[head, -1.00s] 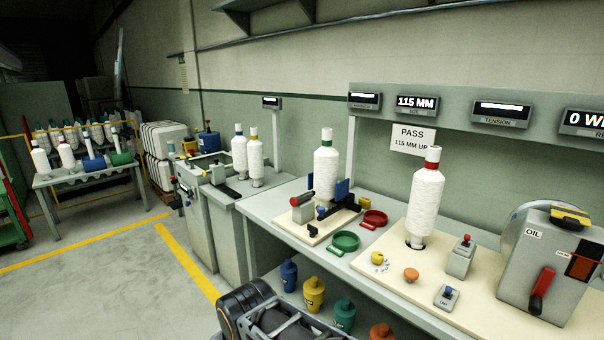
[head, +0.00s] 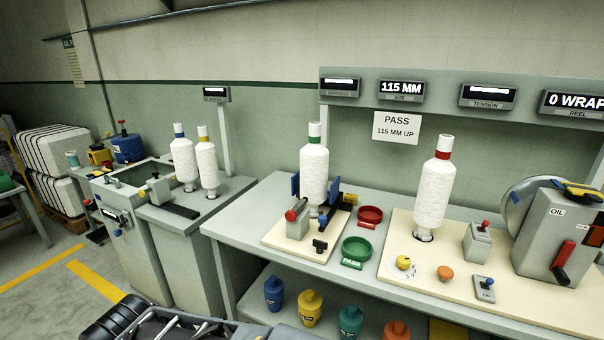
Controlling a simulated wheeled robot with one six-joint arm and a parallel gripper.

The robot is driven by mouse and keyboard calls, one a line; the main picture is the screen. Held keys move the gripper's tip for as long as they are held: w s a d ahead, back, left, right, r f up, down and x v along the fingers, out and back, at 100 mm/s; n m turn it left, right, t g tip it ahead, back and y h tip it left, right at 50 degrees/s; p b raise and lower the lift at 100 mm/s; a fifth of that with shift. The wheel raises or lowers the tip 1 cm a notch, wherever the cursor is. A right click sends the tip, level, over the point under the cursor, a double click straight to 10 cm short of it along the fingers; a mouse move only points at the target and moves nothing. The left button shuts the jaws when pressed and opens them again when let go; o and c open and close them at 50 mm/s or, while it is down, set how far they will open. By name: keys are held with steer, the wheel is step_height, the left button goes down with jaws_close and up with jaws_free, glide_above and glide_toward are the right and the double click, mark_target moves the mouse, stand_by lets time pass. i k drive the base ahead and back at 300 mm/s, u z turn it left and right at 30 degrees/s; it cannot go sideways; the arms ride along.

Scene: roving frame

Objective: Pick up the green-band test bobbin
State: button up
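The green-band bobbin (head: 314,172) is a tall white wound bobbin with a green band near its top. It stands upright on a small cream fixture board (head: 283,240) on the grey bench, between blue jaws (head: 334,190). A red-knobbed block (head: 297,222) sits at its lower left. The display above reads 115 MM. My gripper is not in view. Dark parts at the bottom edge look like my own body.
A red-band bobbin (head: 434,190) stands on a larger cream board to the right. A green dish (head: 357,250) and a red dish (head: 370,215) lie between. Blue-band (head: 183,162) and yellow-band (head: 207,165) bobbins stand on the left cabinet. Coloured weights line the shelf below.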

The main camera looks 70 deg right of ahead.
mark_target(315, 157)
steer(key=z, duration=0.55)
steer(key=i, duration=0.85)
steer(key=z, duration=0.9)
